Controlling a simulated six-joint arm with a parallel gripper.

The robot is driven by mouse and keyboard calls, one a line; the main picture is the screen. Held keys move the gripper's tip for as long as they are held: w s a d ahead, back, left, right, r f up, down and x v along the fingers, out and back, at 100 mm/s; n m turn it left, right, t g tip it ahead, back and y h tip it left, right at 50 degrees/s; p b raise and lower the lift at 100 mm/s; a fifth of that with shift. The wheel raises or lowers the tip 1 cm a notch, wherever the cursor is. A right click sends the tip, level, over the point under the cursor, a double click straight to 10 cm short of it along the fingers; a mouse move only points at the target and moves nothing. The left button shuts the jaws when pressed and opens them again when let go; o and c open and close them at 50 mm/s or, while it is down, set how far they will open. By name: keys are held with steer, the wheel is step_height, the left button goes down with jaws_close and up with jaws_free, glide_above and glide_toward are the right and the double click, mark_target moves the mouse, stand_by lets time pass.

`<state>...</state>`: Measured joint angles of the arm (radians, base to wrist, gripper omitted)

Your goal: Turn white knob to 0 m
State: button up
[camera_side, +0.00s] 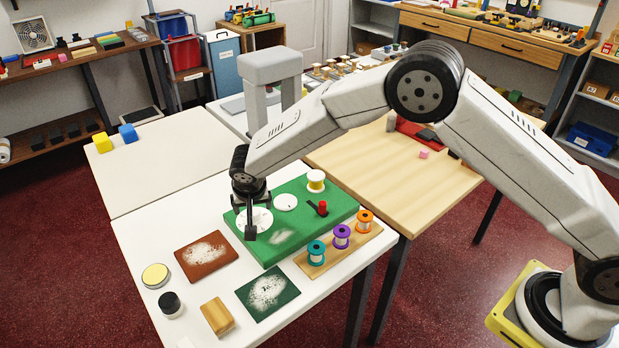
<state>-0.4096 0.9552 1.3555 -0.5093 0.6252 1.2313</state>
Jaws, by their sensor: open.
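A green board (300,232) lies on the white table. Two round white discs are on it. The left disc (262,218) is partly hidden behind my gripper (254,215), and the second disc (285,202) lies to its right, uncovered. I cannot tell which is the white knob, and no 0 m mark is legible at this size. My gripper points down over the left disc with its jaws open and nothing visible between them. Whether a fingertip touches the disc or board cannot be told.
A red-topped black lever (322,208) and a yellow spool (316,184) are on the board's right part. Teal (316,252), purple (342,236) and orange (364,221) spools stand on a wooden strip in front. A brown card (206,257) and wooden block (217,317) lie nearby.

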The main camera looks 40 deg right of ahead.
mark_target(254, 211)
steer(key=shift+x, duration=1.85)
steer(key=shift+c, duration=0.3)
jaws_close()
steer(key=shift+n, duration=0.6)
steer(key=shift+d+n+t+y, duration=0.15)
steer(key=shift+n+y, duration=0.5)
steer(key=shift+n, duration=0.8)
steer(key=shift+n+t+y, duration=0.15)
steer(key=shift+n+y, duration=0.5)
steer(key=shift+n, duration=0.8)
steer(key=shift+n+y, duration=0.7)
steer(key=shift+n, duration=1.2)
steer(key=shift+d+n+g+y, duration=0.1)
steer(key=shift+n+g+y, duration=0.4)
steer(key=shift+n, duration=1.2)
